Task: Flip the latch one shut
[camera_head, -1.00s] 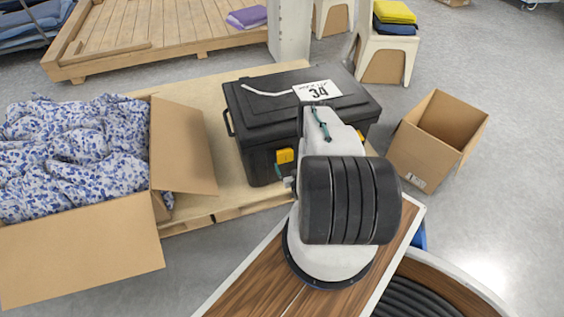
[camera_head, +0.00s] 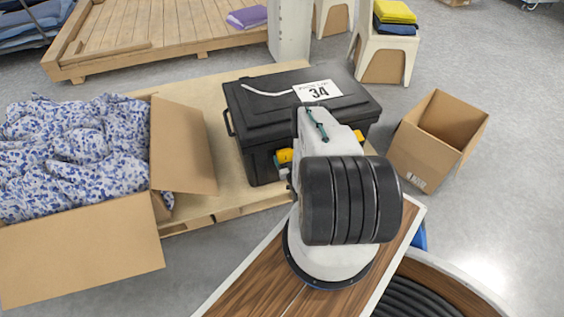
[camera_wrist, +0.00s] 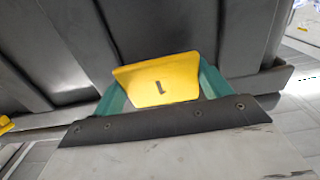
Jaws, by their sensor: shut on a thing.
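The black case (camera_head: 262,110) stands closed on a pallet in the head view. Latch one (camera_head: 284,156), yellow, is on its front, just left of my arm. In the wrist view latch one (camera_wrist: 155,82) bears the mark 1 and sits between the teal fingers of my gripper (camera_wrist: 160,92). The gripper is shut on it, close against the dark case wall. In the head view my arm hides most of the gripper. A second yellow latch (camera_head: 359,135) shows right of my arm, and a yellow piece (camera_wrist: 5,124) shows at the wrist view's left edge.
A white card marked 34 (camera_head: 318,90) and a white strap lie on the lid. An open carton with blue-patterned cloth (camera_head: 70,150) stands left, its flap near the case. An empty carton (camera_head: 425,150) stands right. The pallet (camera_head: 200,90) shows around the case.

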